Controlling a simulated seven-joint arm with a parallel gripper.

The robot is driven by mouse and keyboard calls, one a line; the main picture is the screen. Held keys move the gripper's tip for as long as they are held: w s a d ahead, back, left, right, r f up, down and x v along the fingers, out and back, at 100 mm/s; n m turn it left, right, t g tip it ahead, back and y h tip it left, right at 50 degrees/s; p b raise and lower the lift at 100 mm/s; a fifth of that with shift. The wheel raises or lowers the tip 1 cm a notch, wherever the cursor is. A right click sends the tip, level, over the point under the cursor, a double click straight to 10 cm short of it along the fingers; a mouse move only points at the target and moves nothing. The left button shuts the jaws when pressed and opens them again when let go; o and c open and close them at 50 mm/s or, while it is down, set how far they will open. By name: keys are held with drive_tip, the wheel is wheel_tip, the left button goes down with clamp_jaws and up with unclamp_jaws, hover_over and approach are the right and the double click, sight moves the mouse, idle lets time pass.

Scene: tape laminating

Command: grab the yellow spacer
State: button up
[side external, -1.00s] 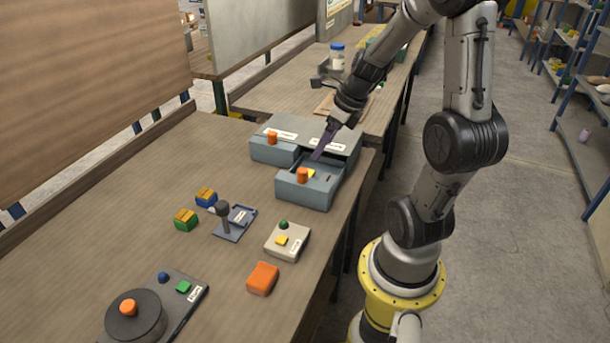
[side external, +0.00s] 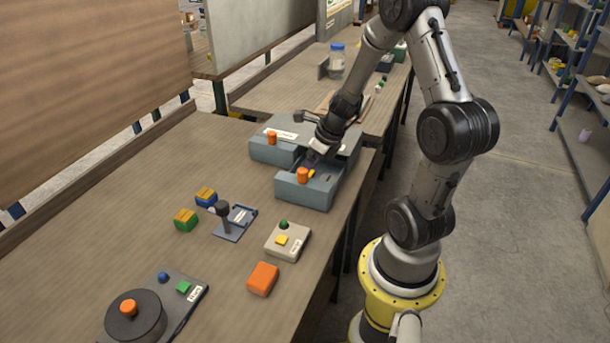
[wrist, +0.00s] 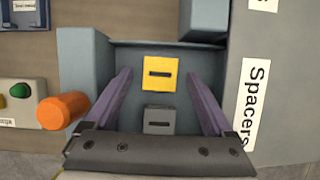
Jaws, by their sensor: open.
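The yellow spacer (wrist: 160,73) is a small square plate with a dark slot. It lies in the open drawer (wrist: 85,65) beside a grey spacer (wrist: 159,120), which is nearer my gripper's base in the wrist view. My gripper (wrist: 158,78) is open, with its purple fingers on the left and right of the yellow spacer and gaps to both sides. In the side view my gripper (side external: 312,158) reaches down into the drawer, and only a bit of the yellow spacer (side external: 311,174) shows there. Fingertip height above the drawer floor is hard to tell.
The drawer has an orange knob (side external: 302,175) and sits in a grey cabinet (side external: 345,146) labelled "Spacers" (wrist: 254,105). A second orange knob (side external: 271,137) is on the closed drawer. The drawer walls stand close around the fingers. A button box (side external: 288,243) and an orange block (side external: 262,278) lie nearby.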

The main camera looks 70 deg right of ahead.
clamp_jaws()
idle(0.4)
drive_tip(key=shift+r, duration=0.15)
